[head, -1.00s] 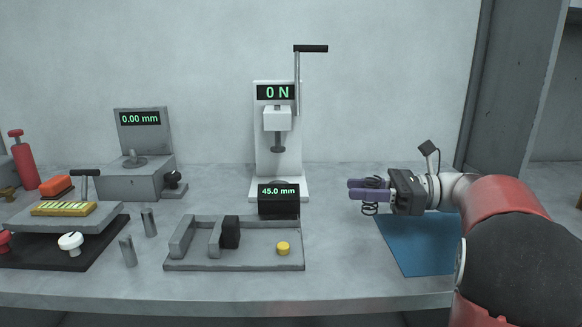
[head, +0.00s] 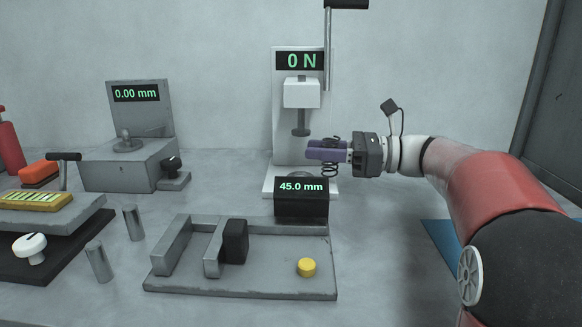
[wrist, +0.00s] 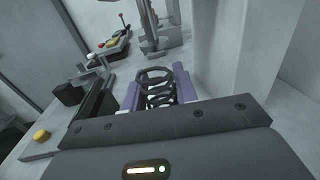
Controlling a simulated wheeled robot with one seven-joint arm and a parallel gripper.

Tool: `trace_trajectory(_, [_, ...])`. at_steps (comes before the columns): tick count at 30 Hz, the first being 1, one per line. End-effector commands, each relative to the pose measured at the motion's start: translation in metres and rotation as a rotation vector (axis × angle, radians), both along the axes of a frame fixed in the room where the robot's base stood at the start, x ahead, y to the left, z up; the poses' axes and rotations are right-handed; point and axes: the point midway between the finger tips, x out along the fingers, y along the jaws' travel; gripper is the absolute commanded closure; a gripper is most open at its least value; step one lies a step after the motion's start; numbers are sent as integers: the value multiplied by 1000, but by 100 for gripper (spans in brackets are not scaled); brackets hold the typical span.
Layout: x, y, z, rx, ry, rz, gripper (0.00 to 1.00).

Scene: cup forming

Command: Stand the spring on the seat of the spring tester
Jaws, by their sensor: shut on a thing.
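The spring (head: 331,170) is a dark coil, held upright between the purple fingers of my gripper (head: 316,151). It also shows in the wrist view (wrist: 158,92) between both purple fingers. The spring tester (head: 285,140) is a white stand with a display reading 0 N, a crank lever and a plunger (head: 302,120). Its seat (head: 300,174) is a grey disc on the white base, partly hidden behind the length display. My gripper is shut on the spring, to the right of the plunger and above the right side of the base.
A black display (head: 301,205) reading 45.0 mm stands on a grey fixture (head: 270,285) with a yellow button (head: 306,267) in front of the tester. A grey gauge (head: 130,160) reading 0.00 mm stands left. A blue mat (head: 440,240) lies right.

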Motion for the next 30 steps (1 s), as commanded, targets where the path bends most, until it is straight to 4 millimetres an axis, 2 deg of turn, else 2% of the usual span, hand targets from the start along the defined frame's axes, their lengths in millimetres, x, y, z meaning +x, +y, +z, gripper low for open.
trace_trajectory(8, [4,28,-1,0,-2,3,96])
trace_trajectory(13, [9,62,-2,0,-2,3,96])
trace_trajectory(15, [10,60,-13,-1,-1,-2,96])
trace_trajectory(17, [10,59,-15,0,-1,-1,96])
trace_trajectory(30, [10,59,-16,0,0,-1,96])
